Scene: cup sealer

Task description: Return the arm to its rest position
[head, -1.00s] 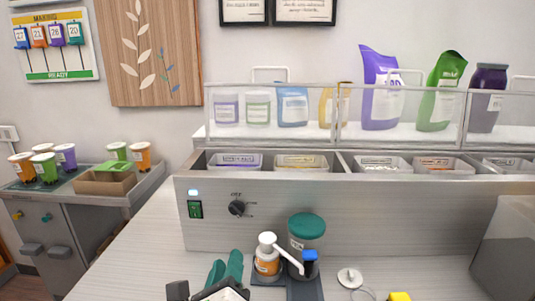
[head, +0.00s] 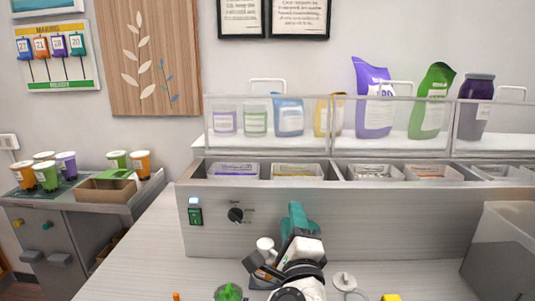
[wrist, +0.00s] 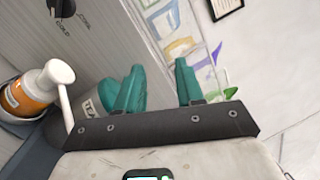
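My gripper (head: 296,212) is raised over the near part of the counter, in front of the long grey front panel. In the wrist view my gripper (wrist: 158,68) has two teal fingers standing apart, with nothing between them, so it is open and empty. My arm comes in from the bottom edge of the head view. In the head view, the gripper hides the teal-lidded jar and part of the white pump bottle (head: 265,244). In the wrist view the orange-labelled pump bottle (wrist: 32,90) stands at the left, and the jar (wrist: 105,92) shows behind the left finger.
Bins (head: 234,171) and a clear guard (head: 268,128) line the station's back. Several lidded cups (head: 46,174) and a cardboard box (head: 106,190) sit on the left unit. A green item (head: 228,292) and yellow block (head: 391,297) lie near the front edge.

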